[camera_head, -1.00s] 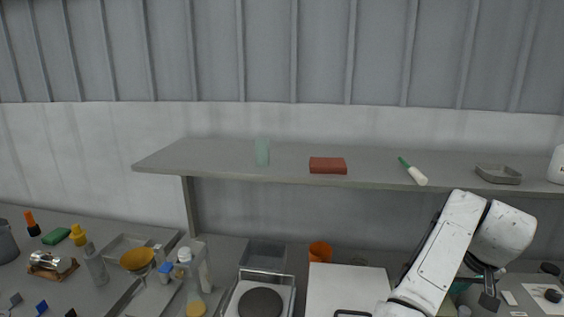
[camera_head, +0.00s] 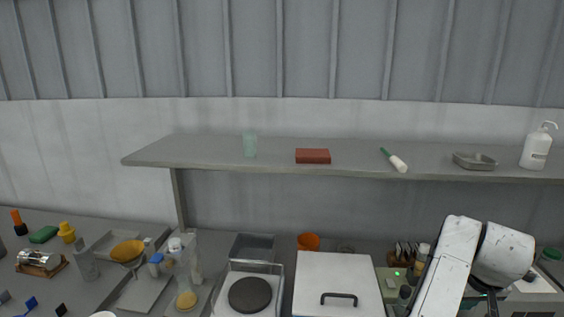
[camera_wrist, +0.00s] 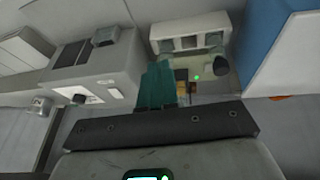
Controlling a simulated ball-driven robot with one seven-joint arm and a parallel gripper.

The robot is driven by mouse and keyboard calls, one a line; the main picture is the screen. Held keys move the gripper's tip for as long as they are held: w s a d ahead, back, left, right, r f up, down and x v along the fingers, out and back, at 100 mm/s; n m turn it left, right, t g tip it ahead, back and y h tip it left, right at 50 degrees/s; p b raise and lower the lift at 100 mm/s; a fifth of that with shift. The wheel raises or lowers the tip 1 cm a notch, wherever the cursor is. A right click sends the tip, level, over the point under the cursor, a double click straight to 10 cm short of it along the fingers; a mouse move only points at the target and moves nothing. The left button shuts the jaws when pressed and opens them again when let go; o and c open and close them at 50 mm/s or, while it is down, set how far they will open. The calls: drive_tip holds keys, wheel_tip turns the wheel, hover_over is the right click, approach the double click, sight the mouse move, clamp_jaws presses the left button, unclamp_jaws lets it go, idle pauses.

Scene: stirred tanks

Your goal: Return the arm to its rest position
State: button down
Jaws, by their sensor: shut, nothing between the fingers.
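My white arm (camera_head: 447,265) bends at the lower right of the head view, in front of the bench and below the wall shelf. My gripper (camera_head: 491,302) hangs below the arm's elbow-like bend, partly cut off by the bottom edge. In the wrist view, a dark bar of my gripper's body (camera_wrist: 160,128) crosses the lower middle. My gripper is shut and nothing shows held in it.
A grey shelf (camera_head: 225,155) runs above the bench, with a red-brown block (camera_head: 313,156) and a white bottle (camera_head: 536,149). A white box with a black handle (camera_head: 322,285) and a hotplate (camera_head: 250,294) stand left of the arm. A rack (camera_head: 407,254) is close beside it.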

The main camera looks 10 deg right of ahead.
drive_tip(key=shift+n+g+h, duration=0.4)
drive_tip(key=shift+n+h, duration=0.2)
drive_tip(key=shift+h, duration=0.2)
drive_tip(key=s+a+f+b, duration=0.1)
drive_tip(key=s+f, duration=0.3)
drive_tip(key=s+f+b, duration=0.2)
drive_tip(key=s+f, duration=0.2)
drive_tip(key=f, duration=0.1)
drive_tip(key=s+a+f+b, duration=0.1)
drive_tip(key=s+f, duration=0.3)
drive_tip(key=f, duration=0.1)
drive_tip(key=shift+s+a+f, duration=0.1)
drive_tip(key=shift+s+a, duration=0.2)
drive_tip(key=shift+s, duration=0.05)
drive_tip(key=s+a+f+n+g+y+b, duration=0.1)
drive_tip(key=s+a+f+y+b, duration=0.1)
drive_tip(key=s+a+f, duration=0.4)
drive_tip(key=s+a+f+n+y+b, duration=0.1)
drive_tip(key=s+a+f+y+b, duration=0.1)
drive_tip(key=s+a+f, duration=0.5)
drive_tip(key=s+a, duration=0.4)
drive_tip(key=s, duration=0.1)
drive_tip(key=shift+s+g, duration=0.3)
drive_tip(key=shift+g, duration=0.1)
